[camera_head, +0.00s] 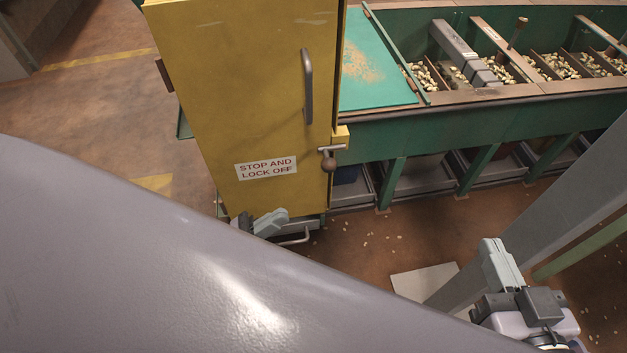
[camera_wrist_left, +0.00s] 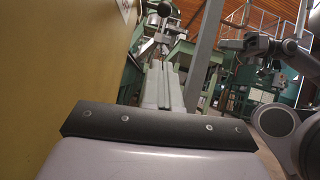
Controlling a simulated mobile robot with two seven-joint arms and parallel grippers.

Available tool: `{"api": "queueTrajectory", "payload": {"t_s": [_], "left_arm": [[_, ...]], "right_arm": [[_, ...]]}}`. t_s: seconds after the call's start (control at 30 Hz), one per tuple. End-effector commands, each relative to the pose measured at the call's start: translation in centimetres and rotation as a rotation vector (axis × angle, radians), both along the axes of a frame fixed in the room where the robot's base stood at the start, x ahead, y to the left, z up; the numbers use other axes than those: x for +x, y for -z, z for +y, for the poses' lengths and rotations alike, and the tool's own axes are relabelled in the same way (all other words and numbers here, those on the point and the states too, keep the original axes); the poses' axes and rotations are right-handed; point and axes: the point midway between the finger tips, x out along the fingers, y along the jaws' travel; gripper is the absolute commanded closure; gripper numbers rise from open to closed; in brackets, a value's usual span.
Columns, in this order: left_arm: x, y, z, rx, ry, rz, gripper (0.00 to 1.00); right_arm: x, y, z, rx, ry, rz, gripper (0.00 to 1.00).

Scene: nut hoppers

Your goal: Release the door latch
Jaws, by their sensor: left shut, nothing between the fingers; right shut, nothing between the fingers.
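The yellow door (camera_head: 250,85) is upright and looks closed. It has a vertical grey pull handle (camera_head: 307,85) and a "STOP AND LOCK OFF" label (camera_head: 266,168). The latch (camera_head: 329,158), a metal bar with a round brown knob, sits at the door's right edge below the handle. My left gripper (camera_head: 272,220) is shut and empty, low in front of the door, below and left of the latch, apart from it. Its closed fingers also show in the left wrist view (camera_wrist_left: 166,82), beside the yellow panel. My right gripper (camera_head: 492,250) is shut and empty at the lower right, far from the latch.
A green hopper bench (camera_head: 460,130) with compartments of nuts runs right of the door. Grey bins (camera_head: 420,178) stand beneath it. A pale flat sheet (camera_head: 425,280) lies on the floor. My large grey arm link hides the lower left. Open floor lies between the grippers.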

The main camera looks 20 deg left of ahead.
Motion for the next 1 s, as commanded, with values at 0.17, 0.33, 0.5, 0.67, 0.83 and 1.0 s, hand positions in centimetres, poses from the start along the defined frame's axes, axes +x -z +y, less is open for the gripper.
{"api": "queueTrajectory", "payload": {"t_s": [0.17,0.33,0.5,0.67,0.83,1.0], "left_arm": [[1.2,-1.4,-1.5,-0.002,0.003,-0.003,1.0],[2.8,-3.2,-3.4,-0.002,0.003,-0.003,1.0],[4.7,-5.4,-5.8,-0.001,0.004,-0.003,1.0],[4.9,-6.9,-5.8,0.001,0.002,0.0,1.0],[5.2,-8.2,-5.8,0.0,0.001,-0.001,1.0],[5.3,-8.9,-5.9,0.0,0.001,0.001,1.0]], "right_arm": [[0.0,0.0,0.0,0.0,0.0,0.0,1.0],[0.0,-0.1,0.0,0.001,-0.001,0.0,1.0],[0.0,-0.1,0.0,0.004,-0.001,0.002,1.0],[0.0,0.0,0.1,0.005,-0.002,0.005,1.0],[0.0,0.2,0.0,0.002,-0.001,0.006,1.0],[0.0,0.2,0.0,-0.002,0.0,0.004,1.0]]}}
